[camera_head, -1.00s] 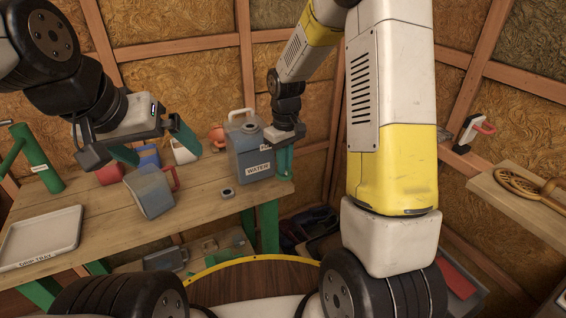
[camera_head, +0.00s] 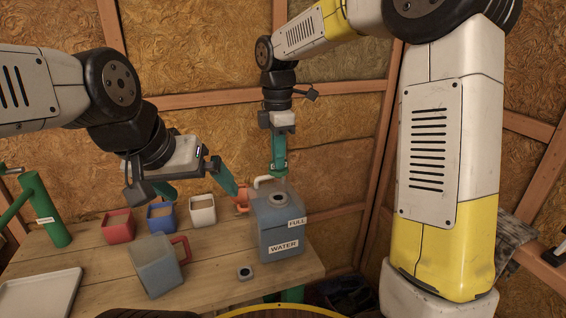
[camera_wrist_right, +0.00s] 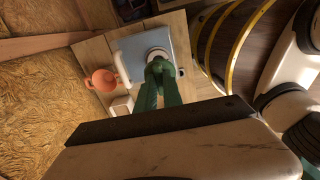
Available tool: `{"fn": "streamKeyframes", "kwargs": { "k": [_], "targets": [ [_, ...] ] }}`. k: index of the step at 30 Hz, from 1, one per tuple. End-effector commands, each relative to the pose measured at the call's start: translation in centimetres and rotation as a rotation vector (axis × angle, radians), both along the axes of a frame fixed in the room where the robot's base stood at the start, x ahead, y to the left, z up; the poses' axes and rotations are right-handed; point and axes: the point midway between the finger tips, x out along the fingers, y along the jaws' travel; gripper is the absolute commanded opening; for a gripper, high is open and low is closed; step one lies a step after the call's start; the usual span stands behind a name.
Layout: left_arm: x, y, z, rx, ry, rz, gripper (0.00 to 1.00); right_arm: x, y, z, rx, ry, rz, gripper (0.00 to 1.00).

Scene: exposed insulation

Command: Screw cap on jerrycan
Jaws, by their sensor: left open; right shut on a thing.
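The blue-grey jerrycan (camera_head: 280,232), labelled FULL and WATER, stands upright near the table's right end. Its neck (camera_head: 279,199) looks open, and its pale handle (camera_head: 262,181) is behind the neck. A small dark round cap (camera_head: 245,273) lies on the table in front, apart from the can. My right gripper (camera_head: 279,172) points down above the jerrycan top, its fingers closed; what is between them is unclear. In the right wrist view its green fingertips (camera_wrist_right: 159,66) overlap the area beside the pale neck (camera_wrist_right: 157,53). My left gripper (camera_head: 205,190) is open and empty above the mugs.
Red (camera_head: 118,226), blue (camera_head: 161,217) and white (camera_head: 203,211) mugs stand in a row behind a larger grey jug (camera_head: 154,267) with a red handle. An orange mug (camera_head: 241,197) is beside the can. A white tray (camera_head: 40,296) lies at the left. Bare table surrounds the cap.

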Motion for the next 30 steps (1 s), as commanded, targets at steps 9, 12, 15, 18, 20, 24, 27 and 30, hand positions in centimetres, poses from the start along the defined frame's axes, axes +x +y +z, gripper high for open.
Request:
{"fn": "streamKeyframes", "kwargs": {
  "k": [9,12,15,18,20,24,27,30],
  "targets": [
    [0.0,0.0,0.0,0.0,-0.001,0.0,1.0,-0.1,0.1,0.2,0.0,0.0,0.012,0.0],
    [0.0,0.0,0.0,0.0,0.0,0.0,1.0,0.0,0.0,0.2,0.0,0.0,0.011,0.0],
    [0.0,0.0,0.0,0.0,0.0,0.0,1.0,0.0,0.1,-0.1,0.0,0.0,0.01,0.0],
    [0.0,0.0,0.0,0.0,0.0,0.0,1.0,-0.1,0.0,-0.8,-0.001,0.001,0.01,0.0],
    [0.0,0.0,0.0,0.0,0.0,0.0,1.0,-0.1,0.0,-1.3,-0.002,0.002,0.01,0.0],
    [0.0,0.0,0.0,0.0,0.0,0.0,1.0,-0.1,0.0,-2.7,-0.001,0.002,0.01,0.0],
    [0.0,0.0,0.0,0.0,0.0,0.0,1.0,-0.1,0.1,-3.6,-0.001,0.002,0.01,0.0],
    [0.0,0.0,0.0,0.0,0.0,0.0,1.0,-0.1,0.1,-4.4,-0.001,0.002,0.01,0.0]
  ]
}}
